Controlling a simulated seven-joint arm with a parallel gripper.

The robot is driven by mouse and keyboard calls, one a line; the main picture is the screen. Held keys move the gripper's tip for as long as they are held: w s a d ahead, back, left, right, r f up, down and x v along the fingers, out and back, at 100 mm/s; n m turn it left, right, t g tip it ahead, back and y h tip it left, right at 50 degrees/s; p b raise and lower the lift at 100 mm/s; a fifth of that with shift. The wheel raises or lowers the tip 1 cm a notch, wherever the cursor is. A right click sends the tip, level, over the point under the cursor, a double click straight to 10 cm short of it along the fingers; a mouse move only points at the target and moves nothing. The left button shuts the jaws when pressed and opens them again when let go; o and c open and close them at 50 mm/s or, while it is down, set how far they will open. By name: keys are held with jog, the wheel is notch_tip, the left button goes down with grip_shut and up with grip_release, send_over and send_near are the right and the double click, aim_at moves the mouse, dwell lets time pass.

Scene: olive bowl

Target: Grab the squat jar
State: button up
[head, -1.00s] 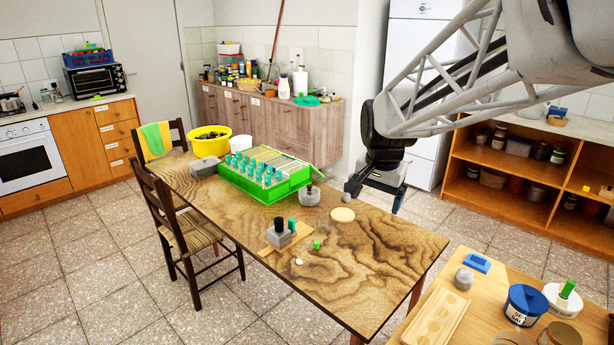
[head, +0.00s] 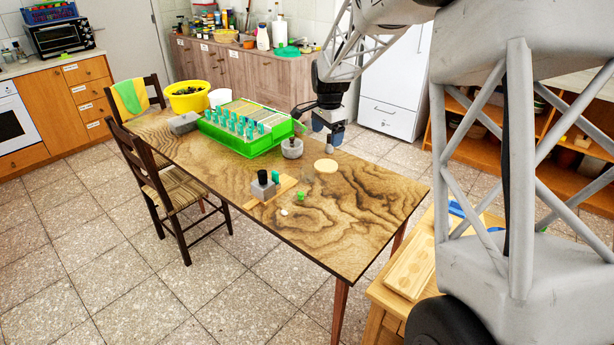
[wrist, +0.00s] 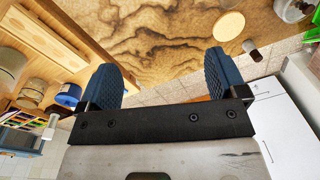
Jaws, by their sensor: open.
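The squat jar seems to be the low, round grey vessel (head: 292,148) on the wooden table, just right of the green crate. A dark narrow part shows above it; I cannot tell if this is its lid or part of my arm. My gripper (head: 328,138) is at the table's far edge, a little right of the jar and apart from it. In the wrist view, its two blue ridged fingers (wrist: 162,76) are spread wide with nothing between them.
The green crate (head: 240,146) with teal pegs stands left of the jar. A round pale board (head: 326,166) lies in front of my gripper. A grey block with a black top (head: 263,186) sits nearer the front. The table's right part (head: 365,205) is clear.

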jog(key=w+a+f+m, duration=0.2)
jog(key=w+f+m, duration=0.1)
jog(key=w+f, duration=0.75)
jog(key=m, duration=0.3)
send_over(308, 175)
jog(key=w, duration=0.3)
notch_tip(308, 175, down, 10)
jog(key=shift+g, duration=0.4)
jog(key=shift+f, duration=0.1)
jog(key=shift+f, duration=1.2)
jog(key=shift+f, duration=0.1)
jog(key=shift+f, duration=2.55)
jog(key=shift+c, duration=0.3)
